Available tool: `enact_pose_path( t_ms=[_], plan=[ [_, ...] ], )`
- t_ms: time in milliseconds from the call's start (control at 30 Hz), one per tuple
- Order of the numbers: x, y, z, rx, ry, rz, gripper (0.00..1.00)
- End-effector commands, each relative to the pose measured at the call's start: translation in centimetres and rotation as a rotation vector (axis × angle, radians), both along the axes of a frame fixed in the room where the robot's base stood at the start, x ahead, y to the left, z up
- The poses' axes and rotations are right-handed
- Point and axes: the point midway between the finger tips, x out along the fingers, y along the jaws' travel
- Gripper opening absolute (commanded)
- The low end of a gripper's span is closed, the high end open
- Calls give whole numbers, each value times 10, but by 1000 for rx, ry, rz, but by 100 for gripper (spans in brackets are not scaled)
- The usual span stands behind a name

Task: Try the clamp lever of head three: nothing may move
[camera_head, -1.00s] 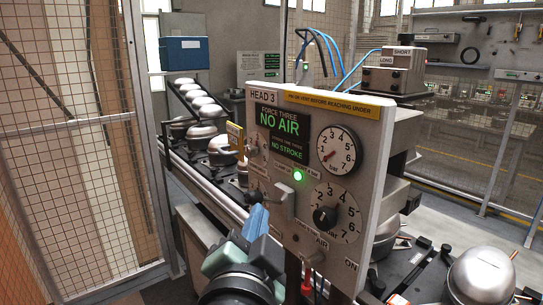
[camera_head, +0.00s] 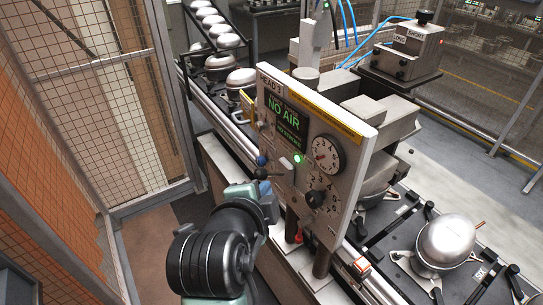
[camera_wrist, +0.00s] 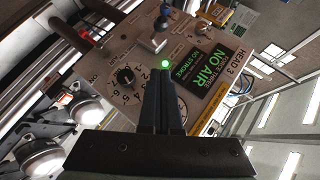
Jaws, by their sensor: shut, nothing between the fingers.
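The HEAD 3 panel (camera_head: 340,185) is a grey plate that reads NO AIR, with a lit green lamp (camera_head: 299,159). A short lever with a black ball end (camera_head: 262,174) sticks out at its left side, below the display. In the wrist view, a grey lever mount (camera_wrist: 154,43) stands out from the panel beyond my fingertips. My gripper (camera_wrist: 164,82) is shut and empty, its two black fingers together and pointing at the panel near the lamp. In the head view my gripper (camera_head: 268,192) is just below the black ball, partly hidden. I cannot tell whether it touches the lever.
A round gauge (camera_head: 325,154) and a dial with a black knob (camera_head: 315,199) are on the panel. A silver compressor (camera_head: 446,240) stands on a pallet at the right. Domed compressors (camera_head: 241,83) line the conveyor behind. A mesh fence (camera_head: 95,110) closes the left side.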

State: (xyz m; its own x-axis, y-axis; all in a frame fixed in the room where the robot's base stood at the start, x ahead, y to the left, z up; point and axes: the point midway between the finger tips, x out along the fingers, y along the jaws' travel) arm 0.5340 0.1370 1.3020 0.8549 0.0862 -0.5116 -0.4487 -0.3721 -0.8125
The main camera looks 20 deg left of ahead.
Motion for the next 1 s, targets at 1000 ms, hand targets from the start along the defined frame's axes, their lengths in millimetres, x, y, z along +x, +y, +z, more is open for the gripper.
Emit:
enact_pose_path(
  t_ms=[1000],
  plan=[
    [43,6,-24,14,35,-19,0]
  ],
)
